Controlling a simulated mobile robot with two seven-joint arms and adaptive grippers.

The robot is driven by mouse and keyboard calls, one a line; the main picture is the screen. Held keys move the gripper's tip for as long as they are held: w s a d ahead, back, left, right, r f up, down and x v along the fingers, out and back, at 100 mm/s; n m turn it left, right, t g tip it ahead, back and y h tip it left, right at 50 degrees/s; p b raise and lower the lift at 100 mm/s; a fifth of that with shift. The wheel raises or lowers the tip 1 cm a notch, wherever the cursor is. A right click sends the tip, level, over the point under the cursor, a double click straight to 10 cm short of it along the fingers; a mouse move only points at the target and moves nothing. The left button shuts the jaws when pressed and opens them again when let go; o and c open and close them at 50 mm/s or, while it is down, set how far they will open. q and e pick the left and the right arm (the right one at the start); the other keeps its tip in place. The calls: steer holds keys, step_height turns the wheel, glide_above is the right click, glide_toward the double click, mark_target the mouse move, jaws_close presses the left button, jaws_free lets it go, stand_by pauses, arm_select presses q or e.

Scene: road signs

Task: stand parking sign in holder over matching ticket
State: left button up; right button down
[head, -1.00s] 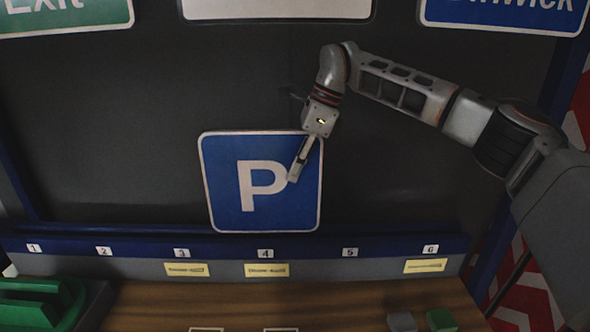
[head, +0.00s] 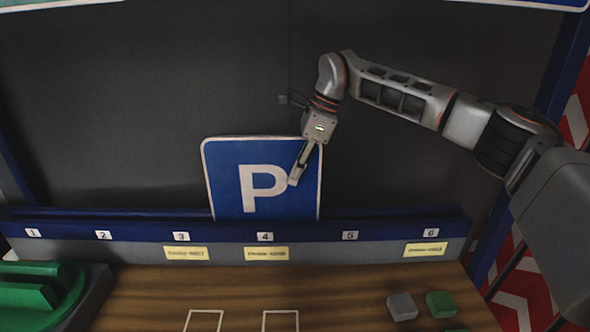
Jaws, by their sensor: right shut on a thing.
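The blue parking sign (head: 232,195) with a white P and white border stands upright in the middle of the head view. Its lower edge is hidden behind the blue holder rail (head: 310,230). My right gripper (head: 295,178) is shut on the sign near its right side. Yellow tickets sit on the grey strip below the rail, under number 3 (head: 186,253), number 4 (head: 267,253) and number 6 (head: 425,249). Their print is too small to read. The sign spans roughly the stretch above numbers 3 and 4. My left gripper is not in view.
A wooden table (head: 340,285) lies in front, with white outlined squares. A grey block (head: 402,306) and a green block (head: 440,304) lie at the right. A dark panel (head: 100,120) stands behind.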

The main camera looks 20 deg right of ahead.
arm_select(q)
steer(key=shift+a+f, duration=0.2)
arm_select(e)
steer(key=shift+f, duration=0.25)
stand_by(0.3)
steer(key=c, duration=2.1)
jaws_free()
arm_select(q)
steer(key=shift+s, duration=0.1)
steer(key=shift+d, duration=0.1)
arm_select(e)
steer(key=shift+f, duration=0.15)
steer(key=v, duration=1.2)
steer(key=shift+s+a, duration=0.1)
